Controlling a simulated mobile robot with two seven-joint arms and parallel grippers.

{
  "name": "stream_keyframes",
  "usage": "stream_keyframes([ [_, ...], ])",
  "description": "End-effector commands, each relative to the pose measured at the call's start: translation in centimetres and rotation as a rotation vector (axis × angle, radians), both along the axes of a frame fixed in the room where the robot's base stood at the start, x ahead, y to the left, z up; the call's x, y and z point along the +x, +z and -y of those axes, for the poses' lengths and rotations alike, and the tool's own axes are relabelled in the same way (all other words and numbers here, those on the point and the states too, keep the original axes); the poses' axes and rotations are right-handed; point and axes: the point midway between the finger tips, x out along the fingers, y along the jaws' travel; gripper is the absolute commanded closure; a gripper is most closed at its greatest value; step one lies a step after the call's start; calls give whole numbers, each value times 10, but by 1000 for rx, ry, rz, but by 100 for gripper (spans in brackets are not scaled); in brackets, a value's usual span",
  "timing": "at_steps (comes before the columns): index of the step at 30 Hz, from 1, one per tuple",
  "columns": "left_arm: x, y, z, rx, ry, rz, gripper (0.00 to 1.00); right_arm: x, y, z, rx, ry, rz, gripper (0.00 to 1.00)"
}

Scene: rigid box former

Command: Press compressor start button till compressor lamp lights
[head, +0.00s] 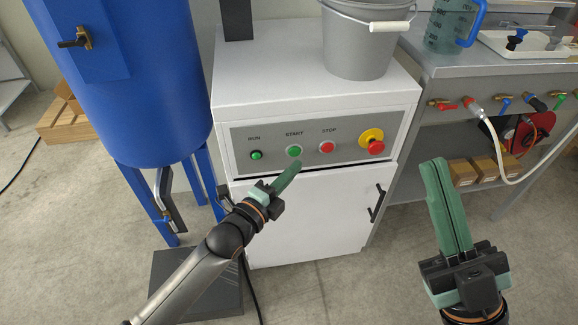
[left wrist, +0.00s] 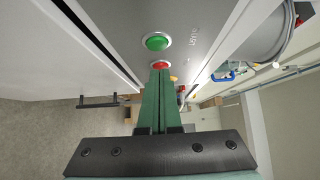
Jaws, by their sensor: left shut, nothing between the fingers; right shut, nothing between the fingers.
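The compressor panel (head: 222,133) is on the front of a white cabinet. It carries a green RUN lamp (head: 256,155), a green START button (head: 294,151) and a red STOP button (head: 327,147). I cannot tell whether the lamp is lit. My left gripper (head: 297,165) is shut and empty, its tips just below the START button in the head view. In the left wrist view the green button (left wrist: 157,42) is uncovered beyond the tips (left wrist: 160,72), and the red button (left wrist: 160,64) is partly behind them. My right gripper (head: 435,164) is shut and empty, right of the cabinet.
A yellow-and-red emergency stop knob (head: 372,141) is at the panel's right end. A grey bucket (head: 362,45) stands on the cabinet (head: 270,80). A blue tank (head: 150,100) is at left. A bench (head: 425,85) with taps and a hose is at right.

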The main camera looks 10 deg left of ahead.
Motion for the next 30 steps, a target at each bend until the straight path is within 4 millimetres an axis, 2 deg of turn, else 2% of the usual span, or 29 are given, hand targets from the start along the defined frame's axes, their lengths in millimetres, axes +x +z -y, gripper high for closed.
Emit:
stream_keyframes([
  [1,8,-2,-3,4,2,3,100,0,-5,0,1,3,-3,100],
  [6,22,-2,-8,3,2,1,100,1,-10,-1,6,9,-8,100],
  [20,28,0,-9,2,2,-1,100,1,-10,-1,8,11,-12,100],
  [30,47,1,-15,3,5,2,100,1,-9,-1,7,10,-10,100],
])
